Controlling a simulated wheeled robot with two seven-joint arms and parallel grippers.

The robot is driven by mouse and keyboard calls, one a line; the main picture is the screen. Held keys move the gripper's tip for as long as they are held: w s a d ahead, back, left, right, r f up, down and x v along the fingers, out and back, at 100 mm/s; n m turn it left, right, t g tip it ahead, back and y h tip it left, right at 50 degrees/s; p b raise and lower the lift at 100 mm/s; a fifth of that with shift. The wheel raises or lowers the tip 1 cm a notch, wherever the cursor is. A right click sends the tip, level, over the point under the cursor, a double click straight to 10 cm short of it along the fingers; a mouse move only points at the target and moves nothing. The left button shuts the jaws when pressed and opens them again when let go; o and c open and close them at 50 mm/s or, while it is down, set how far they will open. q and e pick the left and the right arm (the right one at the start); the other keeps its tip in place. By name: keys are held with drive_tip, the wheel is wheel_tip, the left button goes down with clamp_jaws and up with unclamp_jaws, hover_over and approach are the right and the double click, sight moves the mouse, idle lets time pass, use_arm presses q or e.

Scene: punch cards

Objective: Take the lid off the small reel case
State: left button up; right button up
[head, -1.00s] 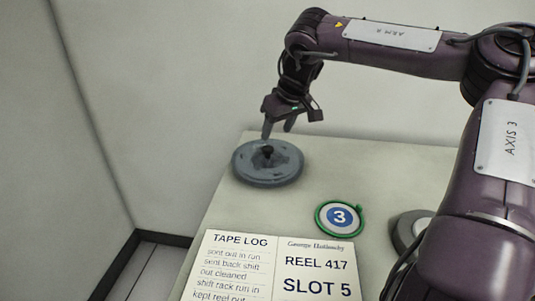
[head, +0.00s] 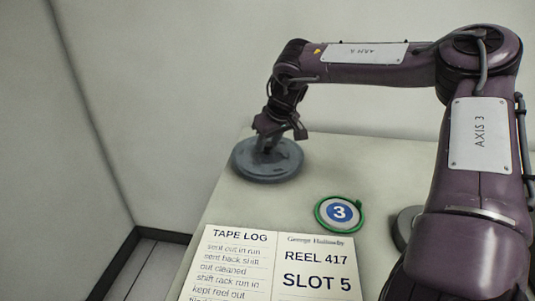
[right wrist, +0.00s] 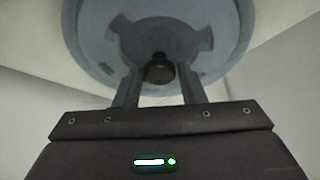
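The small reel case (head: 245,172) is a round grey-blue case with its lid on, at the far left of the table. In the right wrist view its lid (right wrist: 215,62) fills the top, with a dark round knob (right wrist: 159,70) at its middle. My right gripper (head: 268,146) points down over the lid. In the right wrist view its two fingers (right wrist: 159,82) stand apart, one on each side of the knob, with a gap showing between the fingers and the knob. My left gripper is not in view.
A green ring with a blue disc marked 3 (head: 340,213) lies on the table (head: 225,205). An open tape log (head: 240,265) lies at the front. Another round grey thing (head: 404,225) is partly hidden behind my right arm. A wall stands behind the table.

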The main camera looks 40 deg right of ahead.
drive_tip(key=c, duration=0.6)
drive_tip(key=shift+r, duration=0.1)
